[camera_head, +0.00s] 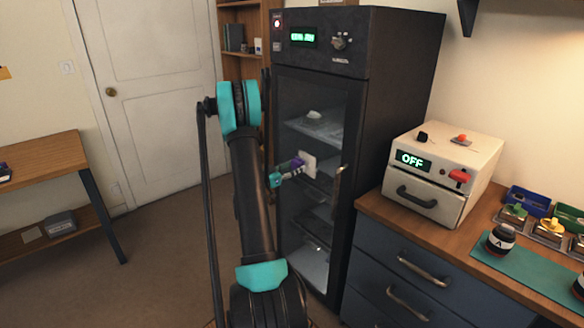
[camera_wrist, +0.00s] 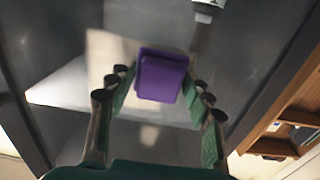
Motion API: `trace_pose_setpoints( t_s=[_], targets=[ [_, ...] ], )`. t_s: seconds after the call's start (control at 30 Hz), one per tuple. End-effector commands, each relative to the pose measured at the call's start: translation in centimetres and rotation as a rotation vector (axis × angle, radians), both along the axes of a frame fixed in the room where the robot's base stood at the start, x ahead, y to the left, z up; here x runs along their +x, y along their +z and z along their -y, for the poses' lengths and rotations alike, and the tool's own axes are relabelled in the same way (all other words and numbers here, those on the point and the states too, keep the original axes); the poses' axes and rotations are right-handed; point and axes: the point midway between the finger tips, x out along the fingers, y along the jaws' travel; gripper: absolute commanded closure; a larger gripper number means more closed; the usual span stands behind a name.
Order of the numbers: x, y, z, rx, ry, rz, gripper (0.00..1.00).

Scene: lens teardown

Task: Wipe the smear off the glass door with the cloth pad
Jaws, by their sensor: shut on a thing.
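The glass door (camera_head: 312,95) fronts a tall dark cabinet and appears closed. My gripper (camera_head: 288,170) is in front of the door at mid height, shut on the purple grip of the cloth pad (camera_head: 309,164). In the wrist view, the purple grip (camera_wrist: 161,75) sits between my gripper's fingers (camera_wrist: 160,86). The pad's pale, square cloth face (camera_wrist: 108,50) shows beyond the grip, towards the glass. The pad is at or very near the glass; I cannot tell whether it touches. I cannot make out the smear clearly in either view.
A door handle (camera_head: 340,182) stands out on the door's right side. A counter (camera_head: 393,212) at the right bears a white box (camera_head: 444,165) reading OFF, and small bins and jars. A wooden table (camera_head: 42,155) stands at the left. The floor between is clear.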

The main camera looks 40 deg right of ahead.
Motion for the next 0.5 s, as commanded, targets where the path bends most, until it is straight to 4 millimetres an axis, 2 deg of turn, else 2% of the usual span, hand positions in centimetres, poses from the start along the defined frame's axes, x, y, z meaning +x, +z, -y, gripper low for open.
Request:
trace_pose_setpoints(
  t_s=[0.27,0.5],
  targets=[
    [-2.2,0.0,0.4,0.0,-0.002,0.0,0.76],
    [-2.5,0.5,0.4,0.0,-0.001,0.0,0.76]
  ],
)
